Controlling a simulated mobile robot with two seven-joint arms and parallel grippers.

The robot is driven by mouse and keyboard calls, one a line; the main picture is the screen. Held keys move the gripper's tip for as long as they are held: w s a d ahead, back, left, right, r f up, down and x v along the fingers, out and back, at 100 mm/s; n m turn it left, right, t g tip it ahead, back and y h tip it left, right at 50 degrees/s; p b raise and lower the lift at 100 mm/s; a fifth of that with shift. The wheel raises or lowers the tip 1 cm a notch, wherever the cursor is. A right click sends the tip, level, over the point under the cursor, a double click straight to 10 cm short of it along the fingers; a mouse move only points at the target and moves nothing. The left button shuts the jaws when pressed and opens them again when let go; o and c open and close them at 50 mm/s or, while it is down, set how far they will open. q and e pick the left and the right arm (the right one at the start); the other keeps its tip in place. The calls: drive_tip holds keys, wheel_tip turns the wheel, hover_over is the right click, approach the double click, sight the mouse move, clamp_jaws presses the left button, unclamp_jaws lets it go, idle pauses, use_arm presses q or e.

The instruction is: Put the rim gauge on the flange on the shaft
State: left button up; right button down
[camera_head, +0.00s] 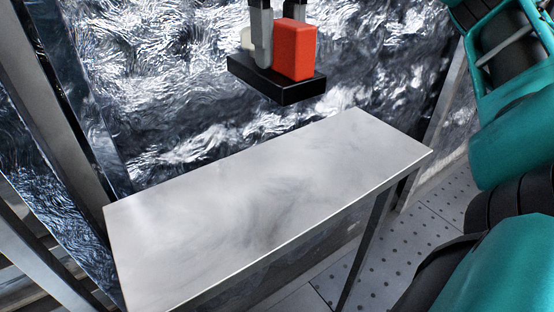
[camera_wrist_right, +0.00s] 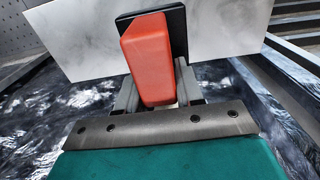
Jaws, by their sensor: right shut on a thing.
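My right gripper (camera_head: 276,38) is at the top of the head view, shut on a piece with a red block (camera_head: 293,50) on a flat black base (camera_head: 277,84). I take this piece for the rim gauge. A pale rounded part shows partly behind the left finger. In the right wrist view the red block (camera_wrist_right: 148,52) stands between the grey fingers (camera_wrist_right: 157,92), with the black plate (camera_wrist_right: 179,28) beyond it. The gauge is in the air, beyond the table's far edge in the head view. No flange or shaft can be made out. My left gripper is out of view.
A bare pale metal table (camera_head: 255,200) fills the middle of the head view; its top is clear. A shiny rippled dark wall or sheet (camera_head: 190,90) stands behind it. A metal post (camera_head: 55,110) is at the left. Perforated floor (camera_head: 385,255) shows at the right.

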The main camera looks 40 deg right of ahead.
sight(279, 75)
wheel_tip(279, 75, down, 4)
drive_tip(key=shift+f, duration=0.25)
drive_tip(key=shift+f+b, duration=2)
drive_tip(key=shift+f, duration=5.15)
drive_tip(key=c, duration=0.7)
unclamp_jaws()
drive_tip(key=shift+f, duration=0.1)
